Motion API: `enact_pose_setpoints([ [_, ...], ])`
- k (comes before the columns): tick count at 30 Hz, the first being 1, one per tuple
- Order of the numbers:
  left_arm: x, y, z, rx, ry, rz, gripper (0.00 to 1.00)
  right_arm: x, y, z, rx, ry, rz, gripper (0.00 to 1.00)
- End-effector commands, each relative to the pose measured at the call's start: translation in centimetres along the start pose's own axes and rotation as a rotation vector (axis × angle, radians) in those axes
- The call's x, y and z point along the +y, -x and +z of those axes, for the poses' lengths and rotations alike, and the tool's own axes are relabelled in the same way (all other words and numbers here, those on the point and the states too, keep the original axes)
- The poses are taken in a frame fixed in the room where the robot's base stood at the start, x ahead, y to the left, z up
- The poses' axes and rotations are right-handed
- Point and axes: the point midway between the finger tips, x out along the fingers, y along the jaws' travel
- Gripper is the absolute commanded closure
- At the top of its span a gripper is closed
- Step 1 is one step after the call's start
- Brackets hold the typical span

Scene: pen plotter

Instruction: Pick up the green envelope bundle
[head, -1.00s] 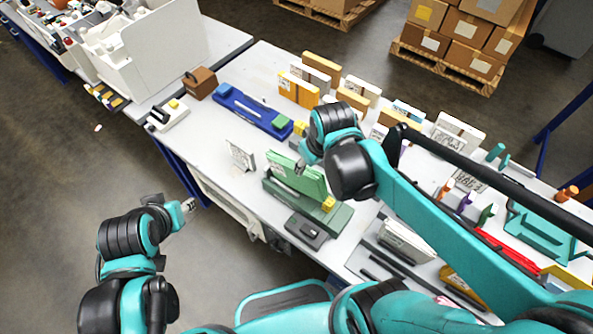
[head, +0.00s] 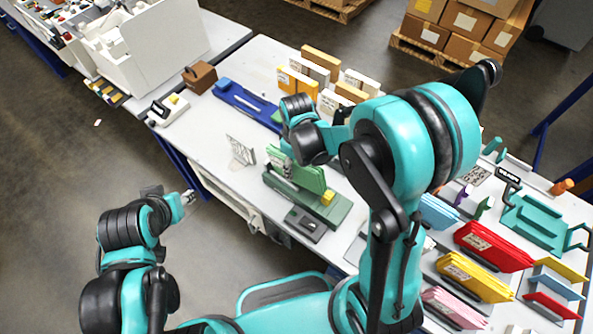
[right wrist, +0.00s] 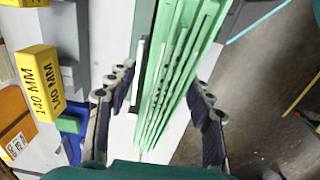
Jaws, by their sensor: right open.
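The green envelope bundle (head: 312,179) stands on edge on a dark green fixture (head: 338,215) on the near side of the white table. In the right wrist view, the bundle (right wrist: 182,65) shows as several thin green layers running down between my fingers. My right gripper (head: 285,162) is at the bundle's left end in the head view. It is open, with one finger on each side of the bundle in the right wrist view (right wrist: 160,112); contact cannot be made out. My left gripper (head: 188,198) is off the table's near left edge, too small to read.
A yellow block (head: 327,198) sits on the fixture. A small white panel (head: 241,151) stands left of it, and a dark grey device (head: 306,224) lies in front. A yellow block marked 140 MM (right wrist: 38,83) shows at wrist-view left. Red envelopes (head: 492,247) stand at right.

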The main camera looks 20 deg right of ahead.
Motion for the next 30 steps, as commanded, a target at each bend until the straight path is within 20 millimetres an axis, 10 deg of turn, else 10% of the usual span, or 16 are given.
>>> enact_pose_setpoints([
  [12,0.0,-0.6,0.5,0.000,0.000,0.000,0.60,0.0,-2.3,0.0,0.001,-0.001,0.000,0.48],
  [19,0.0,-0.6,0.5,0.000,0.000,0.000,0.60,0.0,-2.3,0.0,0.001,-0.001,0.000,1.00],
  [30,0.0,-0.5,0.4,0.000,0.000,0.000,0.60,0.0,-2.0,0.0,0.001,-0.001,0.000,1.00],
])
